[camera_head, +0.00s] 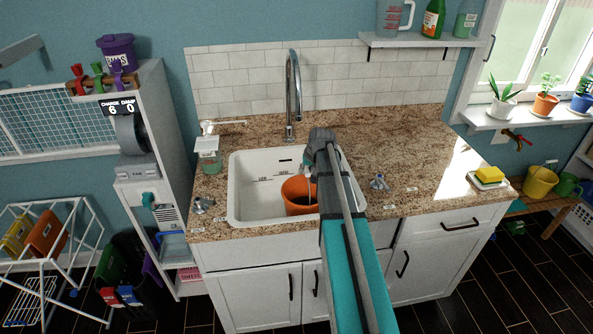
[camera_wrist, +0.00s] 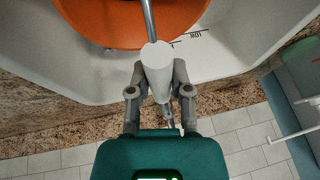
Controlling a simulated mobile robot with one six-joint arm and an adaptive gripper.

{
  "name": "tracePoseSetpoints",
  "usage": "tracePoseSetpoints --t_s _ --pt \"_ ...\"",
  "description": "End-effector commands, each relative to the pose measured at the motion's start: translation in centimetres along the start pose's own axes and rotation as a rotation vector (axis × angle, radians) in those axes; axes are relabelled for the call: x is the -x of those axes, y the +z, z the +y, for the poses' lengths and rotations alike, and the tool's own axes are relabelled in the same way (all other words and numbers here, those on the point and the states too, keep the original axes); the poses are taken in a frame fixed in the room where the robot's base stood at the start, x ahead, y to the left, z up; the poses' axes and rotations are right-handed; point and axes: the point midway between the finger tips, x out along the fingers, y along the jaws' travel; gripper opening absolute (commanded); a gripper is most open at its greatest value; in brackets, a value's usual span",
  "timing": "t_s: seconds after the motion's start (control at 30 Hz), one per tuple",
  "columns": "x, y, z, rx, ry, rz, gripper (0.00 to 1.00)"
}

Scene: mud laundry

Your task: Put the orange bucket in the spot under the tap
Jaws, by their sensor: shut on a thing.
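The orange bucket (camera_head: 299,196) is inside the white sink basin (camera_head: 240,190), right of its middle and toward the front. I cannot tell whether it touches the basin floor. My gripper (camera_wrist: 158,72) is shut on the white grip of the bucket's wire handle, and the bucket's orange side (camera_wrist: 95,25) shows beyond it in the wrist view. In the head view my arm covers the basin's right part and most of the gripper. The tall curved chrome tap (camera_head: 292,95) stands behind the basin, with its spout over the back. Small dark markings show on the basin floor.
A soap dispenser (camera_head: 208,150) stands left of the sink. Knobs (camera_head: 203,205) (camera_head: 379,182) sit on the granite counter (camera_head: 420,150). A yellow sponge (camera_head: 490,175) lies at the right. A red wall tap (camera_head: 517,138) is above a yellow bucket (camera_head: 540,182). The counter's right part is mostly clear.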

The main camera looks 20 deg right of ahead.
Motion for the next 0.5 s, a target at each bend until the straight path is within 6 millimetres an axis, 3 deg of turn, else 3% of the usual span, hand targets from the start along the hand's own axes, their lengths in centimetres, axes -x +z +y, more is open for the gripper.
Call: tracePoseSetpoints --t_s 0.33,0.5 --pt "-0.1 -0.2 -0.1 0.0 0.0 0.0 0.0" --pt "-0.7 -1.5 -0.7 0.001 0.0 0.0 0.0"
